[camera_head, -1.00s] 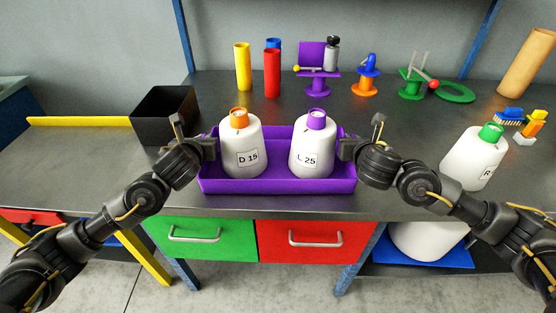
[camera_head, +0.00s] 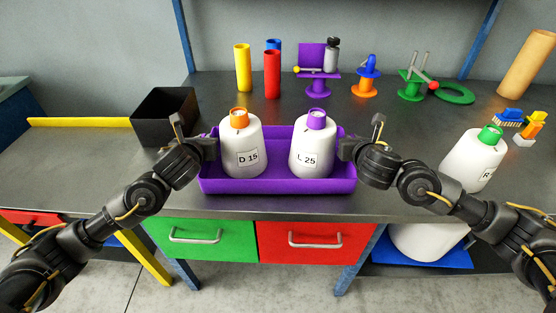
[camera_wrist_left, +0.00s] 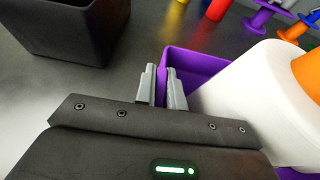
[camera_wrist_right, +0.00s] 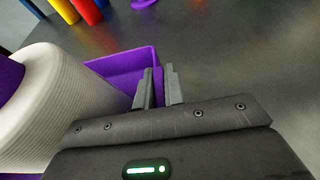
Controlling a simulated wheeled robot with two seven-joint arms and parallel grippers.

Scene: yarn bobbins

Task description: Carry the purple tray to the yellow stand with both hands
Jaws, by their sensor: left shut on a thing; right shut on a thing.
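The purple tray (camera_head: 277,186) sits at the front edge of the grey table. It holds a white bobbin with an orange top, labelled D 15 (camera_head: 241,146), and one with a purple top, labelled L 25 (camera_head: 312,147). My left gripper (camera_head: 212,147) is shut on the tray's left wall; in the left wrist view its fingers (camera_wrist_left: 161,88) straddle the purple wall. My right gripper (camera_head: 345,148) is shut on the right wall; its fingers (camera_wrist_right: 158,88) straddle it in the right wrist view.
A black open box (camera_head: 165,116) stands close behind my left gripper. A white bobbin with a green top (camera_head: 473,158) stands at the right. Coloured tubes (camera_head: 272,74) and small stands (camera_head: 365,84) line the back. The left table section is bare.

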